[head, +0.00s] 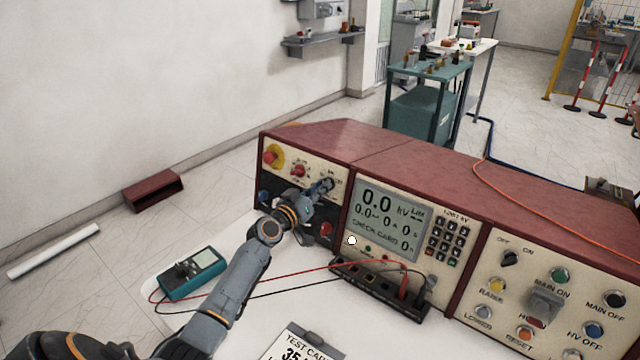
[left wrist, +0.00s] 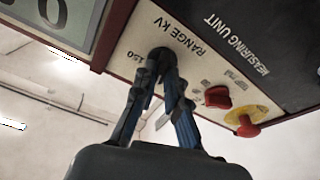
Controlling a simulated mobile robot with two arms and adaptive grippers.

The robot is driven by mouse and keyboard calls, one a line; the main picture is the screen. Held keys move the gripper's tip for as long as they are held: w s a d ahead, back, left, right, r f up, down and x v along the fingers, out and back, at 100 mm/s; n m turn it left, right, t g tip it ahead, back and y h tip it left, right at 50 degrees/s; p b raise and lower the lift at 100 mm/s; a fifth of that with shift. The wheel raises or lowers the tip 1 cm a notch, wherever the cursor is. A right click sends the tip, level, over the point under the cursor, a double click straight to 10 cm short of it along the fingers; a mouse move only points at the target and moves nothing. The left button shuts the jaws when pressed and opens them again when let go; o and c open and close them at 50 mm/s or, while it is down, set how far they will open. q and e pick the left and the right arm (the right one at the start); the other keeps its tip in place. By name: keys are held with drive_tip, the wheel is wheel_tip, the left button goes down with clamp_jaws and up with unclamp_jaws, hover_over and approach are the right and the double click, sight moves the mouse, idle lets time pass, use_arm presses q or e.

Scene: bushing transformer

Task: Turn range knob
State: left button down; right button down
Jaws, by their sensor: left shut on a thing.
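The range knob (left wrist: 162,58) is a small black knob on the cream measuring unit panel, under the "RANGE KV" label in the left wrist view. My left gripper (left wrist: 164,68) has its two fingers closed around it, hiding most of it. In the head view my left gripper (head: 322,188) reaches the panel's upper right part, just left of the display, and the knob is hidden behind the fingers. The "150" mark shows beside the knob in the wrist view. My right gripper is not in view.
A red knob (head: 298,171) and a red button on yellow (head: 271,157) sit left of the gripper. The display (head: 388,222) and keypad (head: 447,240) are to the right. A teal multimeter (head: 193,272) with leads lies on the white table in front.

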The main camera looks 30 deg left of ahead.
use_arm(q)
drive_tip(key=shift+r+n+g+y+p, duration=0.1)
drive_tip(key=shift+n+g+y+p, duration=0.35)
drive_tip(key=shift+n+p, duration=1.75)
drive_tip(key=shift+n+g+y+p, duration=0.25)
drive_tip(key=shift+n+y+p, duration=0.3)
drive_tip(key=shift+n+p, duration=1.6)
drive_tip(key=shift+n+b, duration=0.4)
drive_tip(key=shift+n, duration=0.15)
drive_tip(key=c, duration=1.4)
unclamp_jaws()
drive_tip(key=s, duration=0.4)
drive_tip(key=s+d+r, duration=0.1)
drive_tip(key=s, duration=0.7)
drive_tip(key=shift+d+r, duration=0.15)
drive_tip(key=shift+d, duration=0.1)
